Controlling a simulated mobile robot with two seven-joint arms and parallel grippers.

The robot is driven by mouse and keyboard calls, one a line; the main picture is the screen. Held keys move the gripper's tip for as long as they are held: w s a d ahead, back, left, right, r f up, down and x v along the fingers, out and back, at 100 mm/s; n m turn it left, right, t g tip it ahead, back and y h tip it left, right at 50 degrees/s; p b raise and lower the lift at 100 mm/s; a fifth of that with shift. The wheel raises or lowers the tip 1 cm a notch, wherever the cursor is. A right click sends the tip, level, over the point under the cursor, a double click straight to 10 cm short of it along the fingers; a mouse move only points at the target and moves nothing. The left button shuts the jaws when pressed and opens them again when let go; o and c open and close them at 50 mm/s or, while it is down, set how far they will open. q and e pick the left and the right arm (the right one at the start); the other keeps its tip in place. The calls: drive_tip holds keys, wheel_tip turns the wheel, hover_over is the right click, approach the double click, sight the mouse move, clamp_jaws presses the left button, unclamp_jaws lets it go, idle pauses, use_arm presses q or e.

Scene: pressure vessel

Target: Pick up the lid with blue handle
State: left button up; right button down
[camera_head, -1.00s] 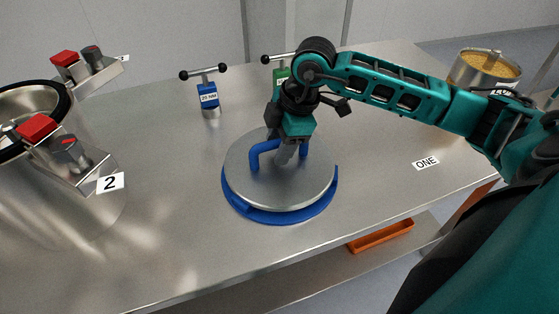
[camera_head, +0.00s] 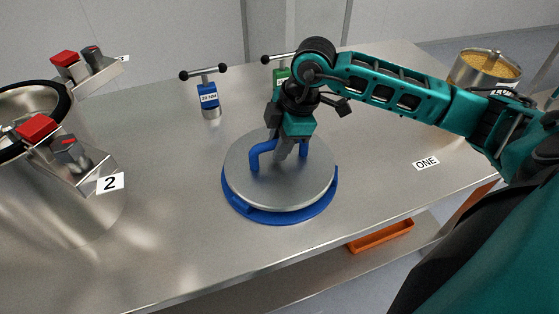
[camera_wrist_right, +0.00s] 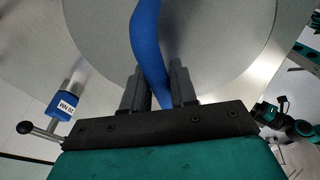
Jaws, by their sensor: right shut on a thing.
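The lid (camera_head: 262,190) is a round grey metal disc with a blue arched handle (camera_head: 256,158). It sits on a blue ring-shaped holder (camera_head: 284,217) on the metal table. My right gripper (camera_head: 287,152) is over the lid's middle, pointing down. In the right wrist view, the blue handle (camera_wrist_right: 148,40) runs between the two dark fingers of my right gripper (camera_wrist_right: 160,90), which is shut on it. The lid (camera_wrist_right: 215,35) fills much of that view behind the fingers. The middle of the handle is partly hidden by the gripper in the head view. My left gripper does not show.
A blue T-handled tool marked 20 NM (camera_head: 208,97) and a green one (camera_head: 281,75) stand behind the lid. A steel vessel (camera_head: 65,205) with red clamps stands at the left. A container with yellowish contents (camera_head: 486,68) is at the back right. An orange tray (camera_head: 381,237) lies below the table.

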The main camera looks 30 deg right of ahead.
drive_tip(key=shift+w, duration=0.1)
idle(0.5)
drive_tip(key=shift+w+r, duration=0.1)
drive_tip(key=shift+r, duration=0.2)
